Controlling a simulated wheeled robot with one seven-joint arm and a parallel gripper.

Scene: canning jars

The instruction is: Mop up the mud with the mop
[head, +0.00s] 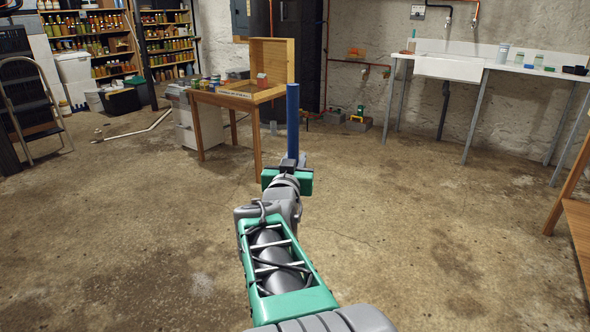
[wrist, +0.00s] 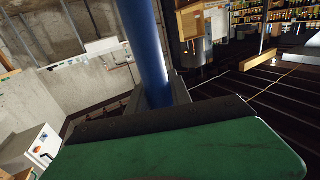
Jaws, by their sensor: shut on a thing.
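My gripper (head: 290,163) is shut on the blue mop handle (head: 292,118), out in front of me over the concrete floor. The handle stands upright in the head view. In the wrist view the same handle (wrist: 146,45) rises from between my gripper's dark fingers (wrist: 158,92). The mop's lower end and head are hidden behind my arm and gripper. The floor has brownish stains and darker patches, but I cannot tell which of them, if any, is the mud.
A wooden desk (head: 222,100) with an open box stands just left of the handle. A sink bench (head: 482,70) is at the back right, and a wooden table edge (head: 572,215) at the right. A step ladder (head: 30,100) stands left. The middle floor (head: 400,200) is clear.

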